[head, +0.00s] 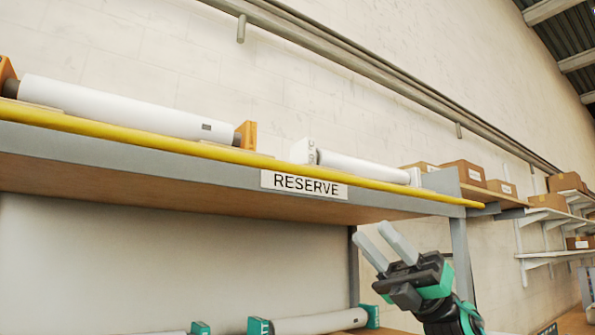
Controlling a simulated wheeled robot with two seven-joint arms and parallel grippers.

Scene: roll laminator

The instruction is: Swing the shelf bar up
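The yellow shelf bar (130,133) runs along the front edge of the upper shelf, from the left edge of the head view to the shelf's right end. It lies in front of the white rolls, at the level of the shelf's top edge. My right gripper (371,231) is below the shelf's underside in the picture, right of centre. Its two pale fingers point up and left, apart, with nothing between them. It is not touching the bar. My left gripper is not in view.
The grey shelf edge carries a RESERVE label (303,184). A large white roll (115,106) and a smaller one (360,168) lie on the shelf. Boxes (463,172) stand to the right. Another roll (318,323) is below. A grey post (461,258) stands right of my gripper.

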